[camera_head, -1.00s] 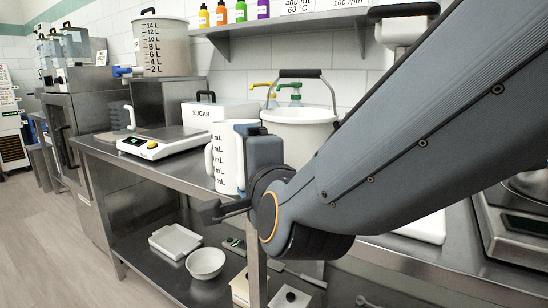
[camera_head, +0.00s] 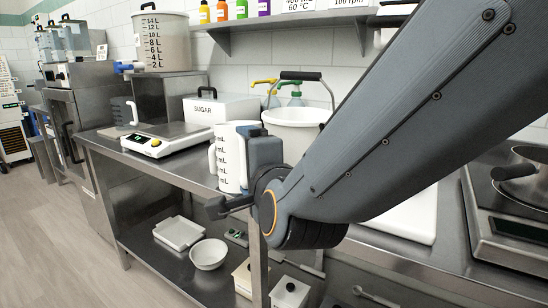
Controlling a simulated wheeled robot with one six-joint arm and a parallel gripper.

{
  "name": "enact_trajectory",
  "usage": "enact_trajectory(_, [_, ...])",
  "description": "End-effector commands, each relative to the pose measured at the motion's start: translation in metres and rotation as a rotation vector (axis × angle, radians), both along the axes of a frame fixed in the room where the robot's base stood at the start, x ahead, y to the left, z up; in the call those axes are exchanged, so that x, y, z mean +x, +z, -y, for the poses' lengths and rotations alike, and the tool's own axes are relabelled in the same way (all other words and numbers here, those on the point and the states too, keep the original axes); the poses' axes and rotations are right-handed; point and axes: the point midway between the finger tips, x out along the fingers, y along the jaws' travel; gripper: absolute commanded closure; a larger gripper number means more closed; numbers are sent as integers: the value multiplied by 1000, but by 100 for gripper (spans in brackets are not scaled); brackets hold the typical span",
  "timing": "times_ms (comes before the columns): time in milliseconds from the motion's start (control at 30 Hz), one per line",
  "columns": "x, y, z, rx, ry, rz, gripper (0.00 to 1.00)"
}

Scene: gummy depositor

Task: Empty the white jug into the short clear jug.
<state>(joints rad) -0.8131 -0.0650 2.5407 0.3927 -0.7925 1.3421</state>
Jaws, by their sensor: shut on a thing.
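The white jug (camera_head: 230,165), with black mL marks and a handle on its left side, is upright at the front edge of the steel bench. My gripper (camera_head: 262,152) is at the jug's right side and shut on it. The arm hides part of the gripper, so its fingertips do not show clearly. I cannot tell whether the jug's base touches the bench or what is inside it. I cannot make out the short clear jug in this view.
A scale (camera_head: 158,143) and a SUGAR box (camera_head: 213,108) stand left of the jug. A white bucket (camera_head: 297,128) with a raised handle is behind my gripper. A large graduated tank (camera_head: 163,42) stands back left. A bowl (camera_head: 208,254) and tray (camera_head: 179,234) lie on the lower shelf.

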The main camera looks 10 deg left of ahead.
Motion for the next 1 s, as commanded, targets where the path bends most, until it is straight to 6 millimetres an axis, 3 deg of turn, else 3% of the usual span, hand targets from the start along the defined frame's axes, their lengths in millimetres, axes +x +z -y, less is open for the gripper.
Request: enact_trajectory(1000, [1, 10, 0, -19, -1, -47, 51])
